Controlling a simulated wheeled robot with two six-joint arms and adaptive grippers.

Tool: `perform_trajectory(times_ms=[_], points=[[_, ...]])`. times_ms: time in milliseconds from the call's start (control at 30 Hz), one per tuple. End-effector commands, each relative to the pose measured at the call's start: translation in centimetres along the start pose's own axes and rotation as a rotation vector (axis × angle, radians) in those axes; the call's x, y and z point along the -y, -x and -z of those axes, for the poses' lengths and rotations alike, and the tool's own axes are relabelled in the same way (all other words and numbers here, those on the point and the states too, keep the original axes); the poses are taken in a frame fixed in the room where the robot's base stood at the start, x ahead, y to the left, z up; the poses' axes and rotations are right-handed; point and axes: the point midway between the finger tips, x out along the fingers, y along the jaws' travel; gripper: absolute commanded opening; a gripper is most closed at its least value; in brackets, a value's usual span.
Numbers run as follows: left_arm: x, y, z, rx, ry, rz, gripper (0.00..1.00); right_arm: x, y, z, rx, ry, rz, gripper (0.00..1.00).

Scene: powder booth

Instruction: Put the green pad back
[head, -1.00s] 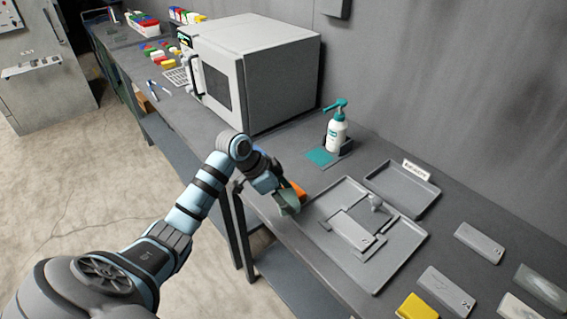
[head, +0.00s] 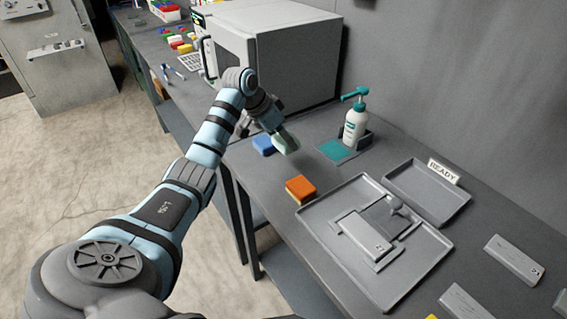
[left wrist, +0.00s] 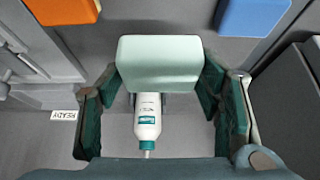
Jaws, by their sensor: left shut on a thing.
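The pale green pad (head: 287,142) is held by my left gripper (head: 277,126) in the head view, above the bench. In the left wrist view the pad (left wrist: 160,63) sits between the two dark green fingers of the left gripper (left wrist: 160,85), which is shut on it. A blue pad (head: 264,145) lies on the bench just left of the held pad in the head view. An orange pad (head: 301,189) lies nearer, beside the grey tray. My right gripper is in neither view.
A white pump bottle (head: 355,130) stands in a holder behind a teal square (head: 338,151), right of the gripper. A large grey tray (head: 437,252) with a fixture and a READY tray (head: 395,190) lie farther right. A boxy oven (head: 285,50) stands behind the gripper.

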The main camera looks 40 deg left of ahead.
Motion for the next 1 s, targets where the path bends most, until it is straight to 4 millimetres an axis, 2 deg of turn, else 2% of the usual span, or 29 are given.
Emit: perform_trajectory(times_ms=[33, 167, 400, 700, 733, 800, 833, 1000], points=[[0.0, -1.3, -0.9, 0.003, 0.001, 0.000, 0.29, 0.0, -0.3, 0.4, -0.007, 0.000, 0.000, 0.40], [0.1, -3.1, -1.9, 0.000, 0.000, 0.001, 0.29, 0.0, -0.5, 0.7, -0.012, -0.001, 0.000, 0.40], [0.0, -6.8, -4.0, 0.000, 0.000, 0.001, 0.29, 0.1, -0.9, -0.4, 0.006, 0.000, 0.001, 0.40], [0.1, -7.0, -4.1, -0.001, -0.001, 0.002, 0.29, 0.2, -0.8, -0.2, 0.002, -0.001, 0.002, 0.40], [0.1, -7.0, -4.1, -0.001, -0.001, 0.002, 0.62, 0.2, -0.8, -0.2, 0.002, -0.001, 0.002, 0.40], [0.1, -7.0, -4.1, -0.001, -0.001, 0.002, 0.73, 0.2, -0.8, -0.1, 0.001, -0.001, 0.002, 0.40], [0.1, -7.0, -4.1, -0.001, -0.001, 0.002, 0.78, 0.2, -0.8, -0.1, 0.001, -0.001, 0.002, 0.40], [0.1, -6.9, -4.1, -0.002, -0.001, 0.002, 0.79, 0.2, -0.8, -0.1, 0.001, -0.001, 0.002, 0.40]])
